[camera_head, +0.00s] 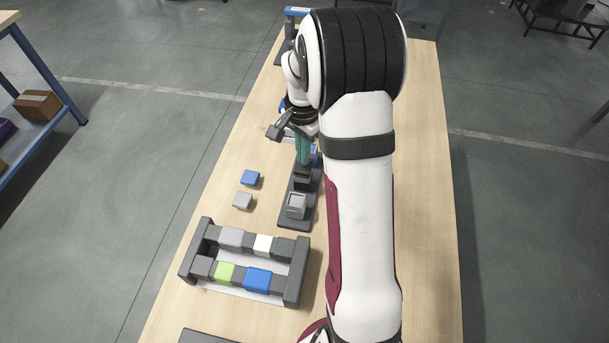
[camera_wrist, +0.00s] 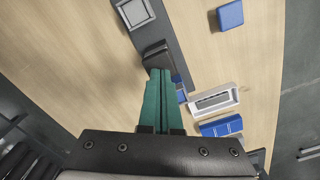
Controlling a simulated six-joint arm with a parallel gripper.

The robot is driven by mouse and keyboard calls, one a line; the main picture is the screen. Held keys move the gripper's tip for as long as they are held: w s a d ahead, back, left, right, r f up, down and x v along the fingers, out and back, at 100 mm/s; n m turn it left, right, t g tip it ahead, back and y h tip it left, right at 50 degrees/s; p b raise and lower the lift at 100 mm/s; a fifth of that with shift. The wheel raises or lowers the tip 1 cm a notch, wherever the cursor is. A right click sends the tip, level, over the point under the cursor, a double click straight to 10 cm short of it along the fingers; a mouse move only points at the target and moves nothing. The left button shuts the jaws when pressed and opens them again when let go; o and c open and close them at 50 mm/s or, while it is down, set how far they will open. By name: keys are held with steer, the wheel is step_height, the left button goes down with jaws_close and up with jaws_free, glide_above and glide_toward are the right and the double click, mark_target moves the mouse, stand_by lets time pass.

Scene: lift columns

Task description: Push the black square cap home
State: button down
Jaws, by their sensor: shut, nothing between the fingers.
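The black square cap (camera_head: 302,177) sits on a column of the dark base plate (camera_head: 285,221), just behind a grey square-topped column (camera_head: 296,205). In the wrist view the black cap (camera_wrist: 155,54) shows just beyond my fingertips, and the grey column top (camera_wrist: 134,12) is past it. My gripper (camera_head: 303,161) is shut and empty, its teal fingers pointing down at the black cap. In the wrist view the fingertips (camera_wrist: 158,72) overlap the near edge of the cap. I cannot tell whether they touch it, nor how deep it sits.
A blue cap (camera_head: 250,178) and a light grey piece (camera_head: 242,201) lie loose left of the plate. A dark rack (camera_head: 305,262) holding several coloured blocks stands in front. In the wrist view a white slotted piece (camera_wrist: 213,99) and a blue block (camera_wrist: 222,125) lie right of the fingers.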

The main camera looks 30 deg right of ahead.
steer(key=shift+f, duration=0.15)
steer(key=shift+f, duration=0.65)
steer(key=shift+f, duration=0.1)
stand_by(0.8)
step_height(320, 180, up, 9)
steer(key=shift+f, duration=0.2)
